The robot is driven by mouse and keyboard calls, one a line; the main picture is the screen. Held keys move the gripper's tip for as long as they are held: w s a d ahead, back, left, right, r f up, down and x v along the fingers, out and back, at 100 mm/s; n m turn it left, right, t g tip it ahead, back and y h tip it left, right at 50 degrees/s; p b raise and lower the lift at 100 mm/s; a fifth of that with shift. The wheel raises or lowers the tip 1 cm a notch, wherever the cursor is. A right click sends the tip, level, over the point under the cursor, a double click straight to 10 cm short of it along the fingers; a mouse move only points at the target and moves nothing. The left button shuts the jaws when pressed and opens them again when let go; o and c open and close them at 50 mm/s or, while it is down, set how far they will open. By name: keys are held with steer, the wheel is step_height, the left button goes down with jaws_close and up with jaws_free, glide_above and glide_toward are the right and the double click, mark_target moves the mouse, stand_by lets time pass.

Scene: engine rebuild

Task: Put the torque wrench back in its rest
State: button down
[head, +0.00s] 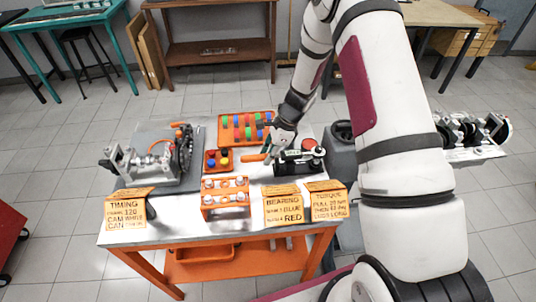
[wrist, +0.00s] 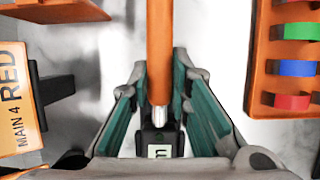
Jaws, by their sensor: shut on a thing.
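The torque wrench's orange handle (head: 253,157) sticks out to the left of my gripper (head: 270,150) in the head view. In the wrist view the orange handle (wrist: 160,40) runs up the middle, with a silver collar and a black part marked "m" below it. My gripper (wrist: 160,78) is shut on the wrench, with a teal-padded finger on each side. A black block-like fixture (head: 293,170) stands right of the gripper. I cannot tell whether it is the rest, or whether the wrench touches it.
An orange tray (head: 222,119) of coloured pieces is behind the wrench. An orange rack (head: 207,198) stands in front on the left. Signs (head: 285,209) line the front edge. An engine assembly (head: 160,165) sits at left. A red disc (head: 309,143) is beside the black fixture.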

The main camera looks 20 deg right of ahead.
steer(key=shift+f, duration=0.75)
stand_by(0.4)
steer(key=c, duration=1.7)
jaws_free()
steer(key=shift+r, duration=1)
steer(key=shift+r, duration=0.35)
steer(key=shift+r, duration=0.1)
steer(key=o, duration=0.5)
